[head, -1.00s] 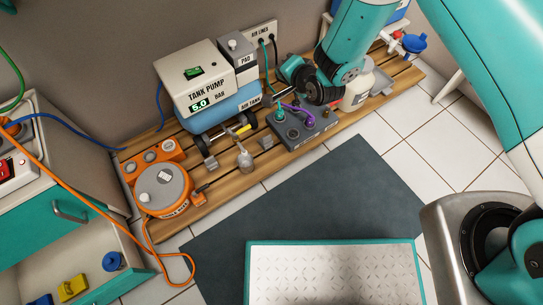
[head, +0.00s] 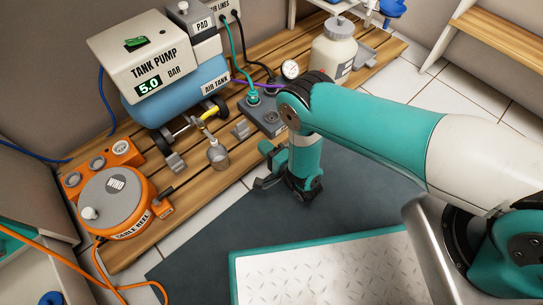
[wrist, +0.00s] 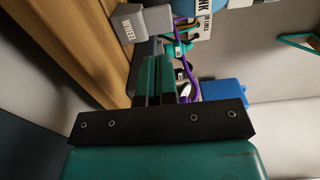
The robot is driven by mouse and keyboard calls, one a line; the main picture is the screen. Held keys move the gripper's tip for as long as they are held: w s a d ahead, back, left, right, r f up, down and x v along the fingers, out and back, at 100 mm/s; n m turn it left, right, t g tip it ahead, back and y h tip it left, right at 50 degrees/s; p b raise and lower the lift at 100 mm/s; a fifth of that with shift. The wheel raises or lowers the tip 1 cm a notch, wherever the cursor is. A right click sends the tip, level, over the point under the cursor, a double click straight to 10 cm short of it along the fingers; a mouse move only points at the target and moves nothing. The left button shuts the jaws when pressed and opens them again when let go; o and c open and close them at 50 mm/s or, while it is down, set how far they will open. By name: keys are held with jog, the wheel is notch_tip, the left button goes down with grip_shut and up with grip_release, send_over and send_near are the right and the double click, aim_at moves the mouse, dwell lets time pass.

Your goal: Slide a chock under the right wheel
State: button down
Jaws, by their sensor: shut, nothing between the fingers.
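The tank pump (head: 160,70) stands on the slatted wooden platform. Its right wheel (head: 224,107) shows under the blue air tank. A grey chock (head: 241,129) lies on the slats in front of that wheel, apart from it. Another grey chock (head: 175,161) lies close to the left wheel (head: 163,141). My gripper (head: 262,183) is low in front of the platform, pointing left, to the front right of the right-hand chock. In the wrist view its fingers (wrist: 158,80) are together and empty. A grey block marked WHEEL (wrist: 141,25) shows beyond the fingertips, likely the chock.
A small cup (head: 218,157) with a nozzle stands left of the right-hand chock. A grey fitting box (head: 265,117) with hoses is to its right. The orange cable reel (head: 117,200) is at left. Dark mat (head: 205,245) covers the floor in front.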

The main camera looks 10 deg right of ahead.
aim_at(243, 127)
jog(key=b+x, duration=0.4)
jog(key=x, duration=0.3)
jog(key=shift+w+a+f, duration=0.15)
jog(key=shift+f, duration=0.05)
jog(key=shift+w+a+r, duration=0.15)
jog(key=shift+w+a, duration=0.1)
jog(key=shift+w, duration=0.15)
jog(key=b+x, duration=0.1)
jog(key=x, duration=0.3)
jog(key=shift+w, duration=0.15)
jog(key=shift+a, duration=0.2)
